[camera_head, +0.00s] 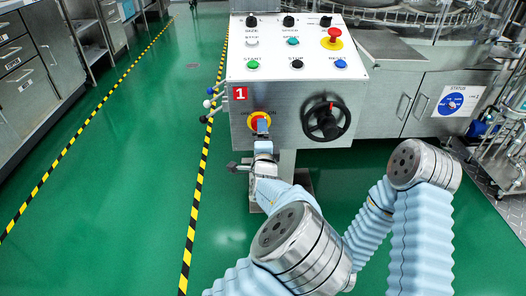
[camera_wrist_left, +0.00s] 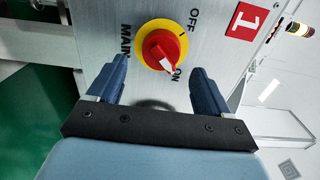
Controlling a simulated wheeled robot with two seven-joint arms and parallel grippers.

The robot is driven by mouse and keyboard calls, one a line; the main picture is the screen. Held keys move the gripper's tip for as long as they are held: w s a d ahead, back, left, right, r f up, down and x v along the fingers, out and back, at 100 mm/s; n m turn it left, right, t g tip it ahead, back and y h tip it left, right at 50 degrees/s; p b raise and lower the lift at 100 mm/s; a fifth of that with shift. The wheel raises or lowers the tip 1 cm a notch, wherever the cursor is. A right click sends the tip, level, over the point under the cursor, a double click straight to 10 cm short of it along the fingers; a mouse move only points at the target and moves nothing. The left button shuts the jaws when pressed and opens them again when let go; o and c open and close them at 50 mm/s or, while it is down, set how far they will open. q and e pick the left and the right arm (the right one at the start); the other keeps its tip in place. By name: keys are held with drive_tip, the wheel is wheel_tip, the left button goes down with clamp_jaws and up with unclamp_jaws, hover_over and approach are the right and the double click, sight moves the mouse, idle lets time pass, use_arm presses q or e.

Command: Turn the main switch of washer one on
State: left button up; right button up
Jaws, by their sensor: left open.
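The main switch is a red knob on a yellow disc (camera_wrist_left: 162,46) on the steel front panel of washer one, with MAIN, OFF and ON lettering around it. The red knob's lower end lies near the ON lettering; I cannot tell its exact setting. In the head view the switch (camera_head: 254,120) is partly covered by my left gripper (camera_head: 262,127). In the left wrist view my left gripper (camera_wrist_left: 158,70) is open, one blue finger on each side of the switch. The knob appears between and just beyond the fingertips; contact is not clear. My right gripper is not visible.
The panel (camera_head: 285,70) has several buttons and a red emergency stop (camera_head: 334,34) on top. A black handwheel (camera_head: 326,121) sits right of the switch, and small ball-ended levers (camera_head: 212,103) stick out left. Green floor is clear left of the panel.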

use_arm(q)
drive_tip(key=s, duration=1)
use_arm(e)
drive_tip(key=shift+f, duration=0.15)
